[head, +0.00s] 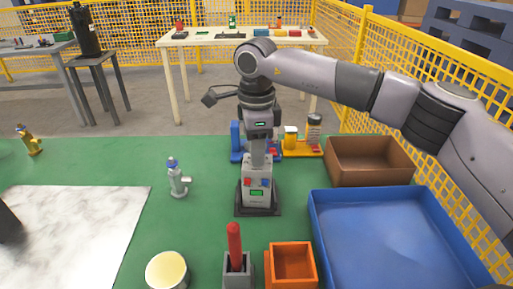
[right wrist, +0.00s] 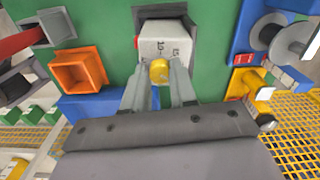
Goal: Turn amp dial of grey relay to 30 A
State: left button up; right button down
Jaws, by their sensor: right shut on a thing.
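The grey relay (head: 256,196) stands upright on a dark base on the green mat, at the middle of the head view. A red and a blue part and a small green display show on its near face. In the right wrist view the relay (right wrist: 165,32) has its pale marked face under my right gripper (right wrist: 159,78). The fingers are shut on the yellow amp dial (right wrist: 159,70), one on each side. The marks near the dial are too small to read surely. In the head view the right gripper (head: 260,160) hides the dial. My left gripper is not seen.
A red-handled tool in a grey holder (head: 238,272), an orange bin (head: 292,268) and a round tin (head: 167,271) stand in front. A blue tray (head: 318,215) and brown box (head: 371,180) lie right. A small valve-like item (head: 178,180) stands left, with free mat around it.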

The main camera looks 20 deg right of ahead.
jog(key=c, duration=0.9)
grip_release()
jog(key=shift+r, duration=3.6)
